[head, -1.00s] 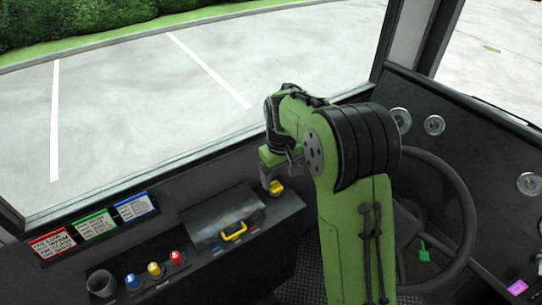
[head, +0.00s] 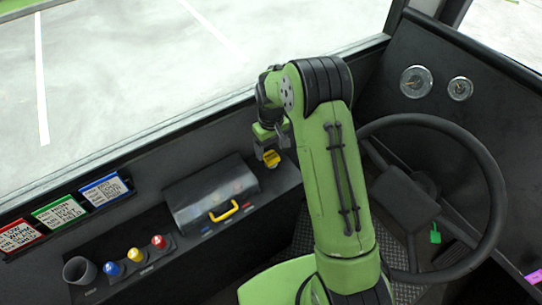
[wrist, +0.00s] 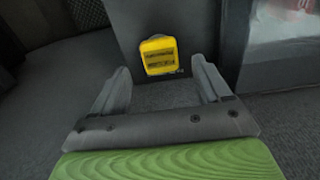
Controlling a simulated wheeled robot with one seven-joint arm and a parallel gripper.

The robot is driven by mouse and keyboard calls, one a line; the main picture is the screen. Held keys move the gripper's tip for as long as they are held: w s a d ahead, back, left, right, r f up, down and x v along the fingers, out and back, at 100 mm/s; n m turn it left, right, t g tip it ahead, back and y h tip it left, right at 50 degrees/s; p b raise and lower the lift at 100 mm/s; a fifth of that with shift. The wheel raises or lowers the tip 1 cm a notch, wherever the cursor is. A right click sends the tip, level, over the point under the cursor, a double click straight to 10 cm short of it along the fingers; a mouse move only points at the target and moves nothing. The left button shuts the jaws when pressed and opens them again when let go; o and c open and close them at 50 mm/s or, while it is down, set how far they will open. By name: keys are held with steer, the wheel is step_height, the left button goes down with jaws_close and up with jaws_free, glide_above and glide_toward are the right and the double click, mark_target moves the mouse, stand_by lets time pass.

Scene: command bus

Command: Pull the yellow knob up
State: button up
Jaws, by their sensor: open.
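A yellow knob (head: 271,159) sits on the right end of the dark console, just below my gripper (head: 270,143) in the head view. In the wrist view the yellow knob (wrist: 158,55) is a squarish yellow block with dark slots, just beyond and between the fingertips. My gripper (wrist: 160,78) is open and empty, with a finger on either side of the line to the knob. I cannot tell whether either finger touches it. Another yellow knob (head: 135,255) stands in the row on the left.
A blue knob (head: 114,270) and a red knob (head: 159,242) flank the left yellow knob. A dark lidded box (head: 211,193) with a yellow handle (head: 224,212) lies between that row and my gripper. The steering wheel (head: 490,185) is to the right.

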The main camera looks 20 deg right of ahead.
mark_target(271, 157)
step_height(271, 157, down, 4)
steer(key=shift+r+b, duration=0.2)
steer(key=shift+b, duration=0.15)
steer(key=shift+c, duration=0.2)
jaws_close()
steer(key=shift+r+p, duration=1)
steer(key=shift+r, duration=0.3)
steer(key=shift+w+f, duration=0.1)
steer(key=shift+w, duration=0.05)
